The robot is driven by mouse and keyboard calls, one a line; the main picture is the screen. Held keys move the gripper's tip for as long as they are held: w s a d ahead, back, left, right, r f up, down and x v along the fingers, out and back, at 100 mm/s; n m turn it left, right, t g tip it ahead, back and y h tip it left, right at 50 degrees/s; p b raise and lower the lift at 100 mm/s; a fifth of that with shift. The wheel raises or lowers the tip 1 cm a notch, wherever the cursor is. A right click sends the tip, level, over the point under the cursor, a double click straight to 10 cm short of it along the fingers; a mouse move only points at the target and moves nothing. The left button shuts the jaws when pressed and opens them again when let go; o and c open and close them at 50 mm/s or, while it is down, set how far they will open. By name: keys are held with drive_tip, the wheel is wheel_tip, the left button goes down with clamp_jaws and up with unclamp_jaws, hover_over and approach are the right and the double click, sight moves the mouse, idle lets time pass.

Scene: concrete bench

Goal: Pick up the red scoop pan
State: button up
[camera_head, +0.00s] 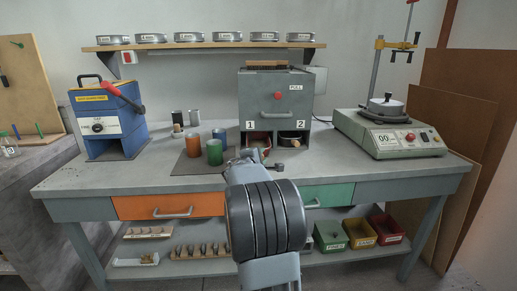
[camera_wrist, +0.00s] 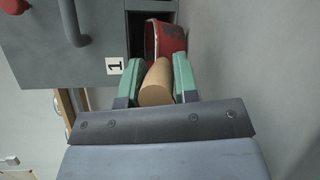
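The red scoop pan (camera_wrist: 170,42) sits in the opening marked 1 of the grey cabinet, with its tan round handle (camera_wrist: 156,85) pointing out toward me in the wrist view. In the head view a little of the red pan (camera_head: 266,152) shows inside that opening, and my arm hides its handle. My gripper (camera_wrist: 160,65) has green fingers on both sides of the handle. The gaps between fingers and handle look very small, and I cannot tell whether they touch it. In the head view my gripper (camera_head: 258,157) is in front of opening 1.
The grey cabinet (camera_head: 257,90) has a drawer above its openings; opening 2 (camera_head: 291,139) holds a dark round thing. An orange cup (camera_head: 193,146) and a green cup (camera_head: 215,152) stand left of my gripper. A scale (camera_head: 385,135) with a pot is at right.

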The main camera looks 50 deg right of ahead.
clamp_jaws()
drive_tip(key=shift+r, duration=0.1)
